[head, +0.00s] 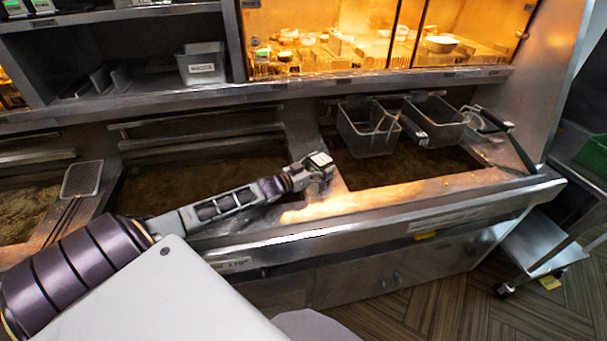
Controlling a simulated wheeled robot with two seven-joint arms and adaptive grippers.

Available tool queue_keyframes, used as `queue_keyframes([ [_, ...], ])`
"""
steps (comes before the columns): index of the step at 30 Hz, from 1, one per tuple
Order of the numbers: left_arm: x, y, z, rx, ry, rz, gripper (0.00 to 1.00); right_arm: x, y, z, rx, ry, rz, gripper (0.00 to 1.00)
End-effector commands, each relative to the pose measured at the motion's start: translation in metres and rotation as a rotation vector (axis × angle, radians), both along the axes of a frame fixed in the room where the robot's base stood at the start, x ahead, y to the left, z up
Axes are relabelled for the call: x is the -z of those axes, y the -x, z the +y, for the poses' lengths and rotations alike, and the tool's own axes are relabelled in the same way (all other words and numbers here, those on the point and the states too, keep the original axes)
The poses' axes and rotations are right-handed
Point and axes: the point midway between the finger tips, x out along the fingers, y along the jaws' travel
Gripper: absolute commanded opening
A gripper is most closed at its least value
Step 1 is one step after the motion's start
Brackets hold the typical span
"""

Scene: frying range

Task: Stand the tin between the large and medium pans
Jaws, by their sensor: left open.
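My left arm comes in from the left, and its open left gripper (320,166) is over the metal divider between two fryer vats. Its fingers are small and partly hidden by its own body, and I see nothing held in it. I cannot pick out a tin or a large and a medium pan for certain. A grey labelled container (202,64) stands on the shelf at the upper left, well away from the gripper. My right gripper is not in view.
Wire fry baskets (368,128) and (436,122) hang over the right vat (410,168). A lit warming cabinet (370,74) stands behind. The fryer's front ledge (390,222) looks mostly clear. A metal cart (540,243) stands at the right.

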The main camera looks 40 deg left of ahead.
Motion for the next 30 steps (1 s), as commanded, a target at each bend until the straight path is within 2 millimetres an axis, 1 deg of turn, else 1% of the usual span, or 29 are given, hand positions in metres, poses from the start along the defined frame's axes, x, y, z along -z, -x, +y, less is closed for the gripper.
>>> queue_keyframes([
  [8, 0.002, 0.012, 0.004, 0.0, 0.0, 0.002, 0.75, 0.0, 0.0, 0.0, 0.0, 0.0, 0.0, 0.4],
  [30, 0.001, 0.054, 0.017, 0.0, 0.0, 0.002, 0.75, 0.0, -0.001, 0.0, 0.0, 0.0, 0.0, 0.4],
])
